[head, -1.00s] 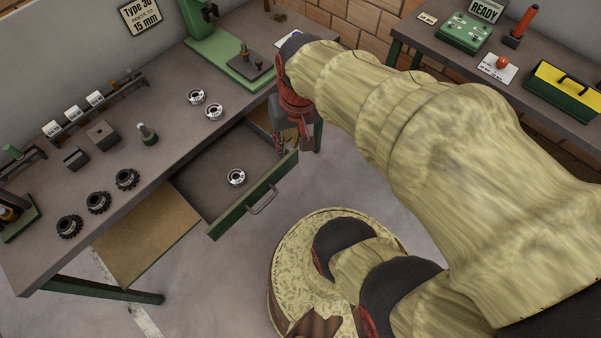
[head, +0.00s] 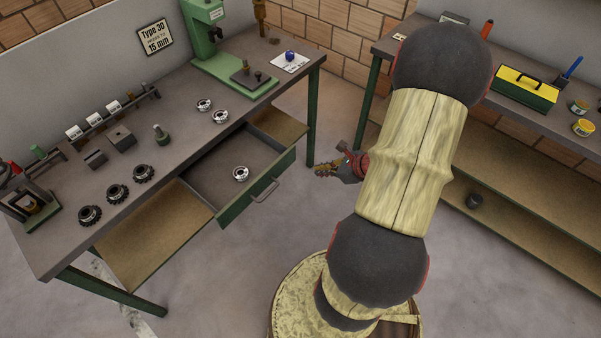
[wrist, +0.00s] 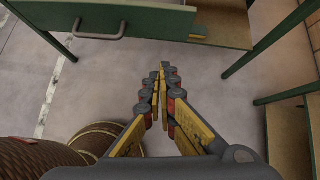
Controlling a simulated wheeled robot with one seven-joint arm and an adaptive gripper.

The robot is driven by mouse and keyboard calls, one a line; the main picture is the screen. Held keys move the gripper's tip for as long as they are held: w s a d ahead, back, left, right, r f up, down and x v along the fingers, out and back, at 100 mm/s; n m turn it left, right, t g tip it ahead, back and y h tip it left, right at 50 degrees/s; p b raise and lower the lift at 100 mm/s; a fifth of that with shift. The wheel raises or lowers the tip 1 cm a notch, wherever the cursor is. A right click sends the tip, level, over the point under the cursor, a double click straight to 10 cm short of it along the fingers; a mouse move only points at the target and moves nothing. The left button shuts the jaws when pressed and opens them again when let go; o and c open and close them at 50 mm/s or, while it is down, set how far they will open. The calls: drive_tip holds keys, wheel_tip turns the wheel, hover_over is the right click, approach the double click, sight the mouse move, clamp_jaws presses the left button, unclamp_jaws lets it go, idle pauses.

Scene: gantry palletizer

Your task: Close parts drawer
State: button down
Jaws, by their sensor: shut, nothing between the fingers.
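The parts drawer (head: 228,212) is pulled out from under the workbench, its green front and grey handle (head: 264,191) facing me. A silver ring-shaped part (head: 241,174) lies inside it. In the wrist view the drawer front (wrist: 150,18) and its handle (wrist: 98,30) are at the top left. My gripper (head: 320,171) is shut and empty, in the air to the right of the drawer handle and apart from it. In the wrist view the fingers (wrist: 163,75) come together below and right of the handle.
The workbench (head: 60,240) carries gears, bearings, blocks and a green press (head: 215,45). A second bench (head: 430,50) with a yellow-topped toolbox (head: 527,88) stands at right. A bench leg (head: 312,130) rises beyond my gripper. The floor before the drawer is open.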

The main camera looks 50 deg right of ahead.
drive_tip(key=shift+w+d+f+m+h+b, duration=0.15)
drive_tip(key=shift+w+f+m+b, duration=0.2)
drive_tip(key=shift+w+f+b, duration=1.05)
drive_tip(key=shift+w+d+f+m+h+p, duration=0.2)
drive_tip(key=shift+w+f, duration=0.65)
drive_tip(key=shift+w, duration=1.6)
drive_tip(key=shift+w+d+f+m+h+b, duration=0.15)
drive_tip(key=shift+w+f+m+b, duration=0.3)
drive_tip(key=shift+w+f+b, duration=1)
drive_tip(key=shift+w+r+p, duration=0.35)
drive_tip(key=shift+w+p, duration=0.1)
drive_tip(key=shift+p, duration=0.2)
drive_tip(key=b, duration=0.1)
approach(248, 133)
drive_tip(key=x, duration=0.4)
drive_tip(key=shift+s+a+f, duration=0.2)
drive_tip(key=shift+f, duration=0.05)
drive_tip(key=shift+w+r, duration=0.1)
drive_tip(key=shift+w, duration=0.05)
